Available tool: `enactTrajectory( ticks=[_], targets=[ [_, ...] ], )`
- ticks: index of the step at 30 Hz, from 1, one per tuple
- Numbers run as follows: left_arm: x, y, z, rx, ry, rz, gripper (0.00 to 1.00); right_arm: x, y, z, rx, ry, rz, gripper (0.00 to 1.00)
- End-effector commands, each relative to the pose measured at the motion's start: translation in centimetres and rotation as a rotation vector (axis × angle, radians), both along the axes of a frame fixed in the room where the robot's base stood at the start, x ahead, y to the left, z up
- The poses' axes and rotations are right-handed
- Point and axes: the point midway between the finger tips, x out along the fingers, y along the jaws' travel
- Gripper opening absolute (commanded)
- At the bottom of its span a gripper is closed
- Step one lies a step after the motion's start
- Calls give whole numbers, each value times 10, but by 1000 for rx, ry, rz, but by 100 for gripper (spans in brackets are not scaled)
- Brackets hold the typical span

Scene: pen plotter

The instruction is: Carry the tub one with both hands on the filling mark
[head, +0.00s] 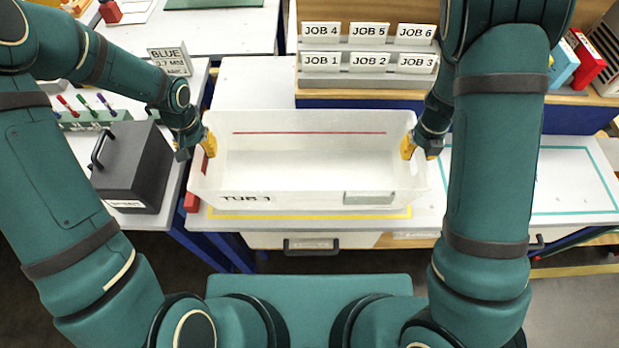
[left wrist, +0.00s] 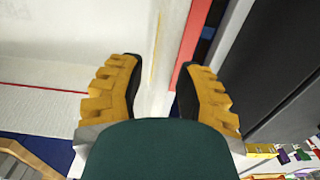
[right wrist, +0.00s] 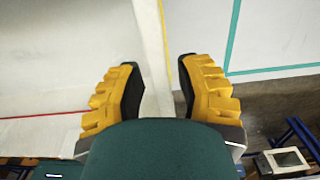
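The tub one (head: 300,199) is a wide, translucent white open box, marked TUB 1 on its near wall, with a red line along its inner far wall. It stands over a yellow outline (head: 310,215) on the white table. My left gripper (head: 208,146) is at its left end wall. In the left wrist view my fingers (left wrist: 160,92) are apart, with the tub wall between them. My right gripper (head: 409,147) is at its right end wall. In the right wrist view the fingers (right wrist: 157,88) are also apart on either side of the wall. No label reads as a filling mark.
A teal outline (head: 534,213) marks empty table to the right. A dark box with a handle (head: 140,165) stands left of the tub. A rack of JOB cards (head: 367,72) stands behind. Pens in a holder (head: 90,115) and a BLUE sign (head: 169,60) are at the left.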

Motion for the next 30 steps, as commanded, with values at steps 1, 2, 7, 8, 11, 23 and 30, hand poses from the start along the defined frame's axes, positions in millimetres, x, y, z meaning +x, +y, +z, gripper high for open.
enactTrajectory(
  ticks=[1,2,7,8,11,23,30],
  targets=[
    [0,0,0,0,0,1,34,0,0,0,0,0,0,34],
    [0,0,0,1,0,1,34,0,0,0,0,0,0,34],
    [1,1,12,1,-3,2,34,0,-1,0,-1,0,-1,34],
    [1,1,16,1,-4,2,34,0,-1,0,-1,0,-1,34],
    [1,1,34,1,-6,1,34,0,-1,0,-1,0,-1,34],
    [0,0,107,0,-4,-1,34,0,-1,0,-1,0,-1,34],
    [0,0,120,0,0,0,34,0,-1,4,-1,-2,0,34]
  ],
)
